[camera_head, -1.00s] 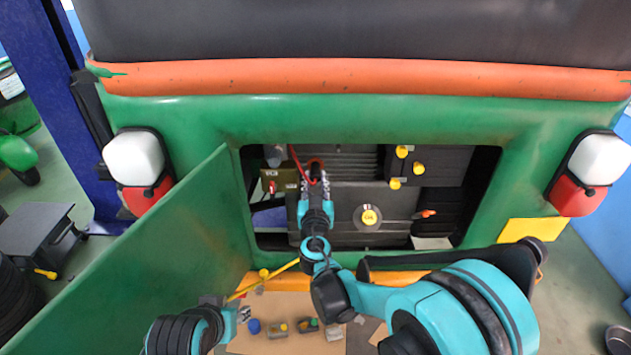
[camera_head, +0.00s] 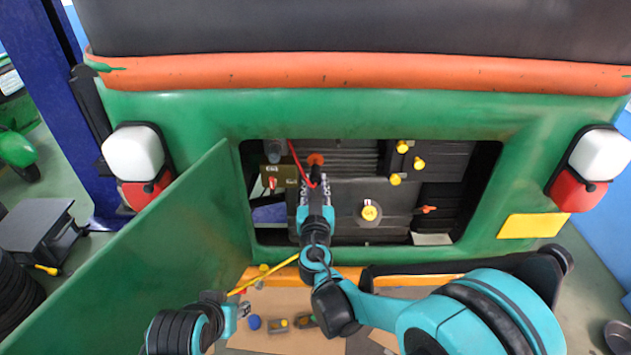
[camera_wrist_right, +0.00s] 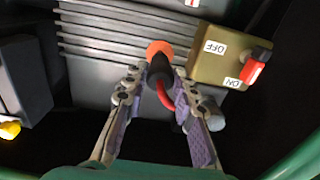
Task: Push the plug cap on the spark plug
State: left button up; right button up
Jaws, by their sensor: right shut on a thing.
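The plug cap (camera_wrist_right: 160,69) is black, with a red cable (camera_wrist_right: 164,96) curving from it. In the right wrist view it lies between the fingers of my right gripper (camera_wrist_right: 155,97), which is shut on it. An orange disc (camera_wrist_right: 159,48) shows at the cap's far end, in front of the grey finned engine block. The spark plug itself is hidden, so I cannot tell whether the cap sits on it. In the head view my right gripper (camera_head: 316,186) reaches into the engine opening, just below the orange disc (camera_head: 316,159). My left gripper (camera_head: 243,309) is low at the left, outside the opening; its jaws are unclear.
An ON/OFF switch box (camera_wrist_right: 223,53) with a red lever stands close right of the cap in the wrist view. The green open door (camera_head: 150,255) stands left of the opening. Yellow caps (camera_head: 403,147) sit on the engine's right side. Small parts lie on the cardboard below.

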jog(key=shift+s, duration=0.35)
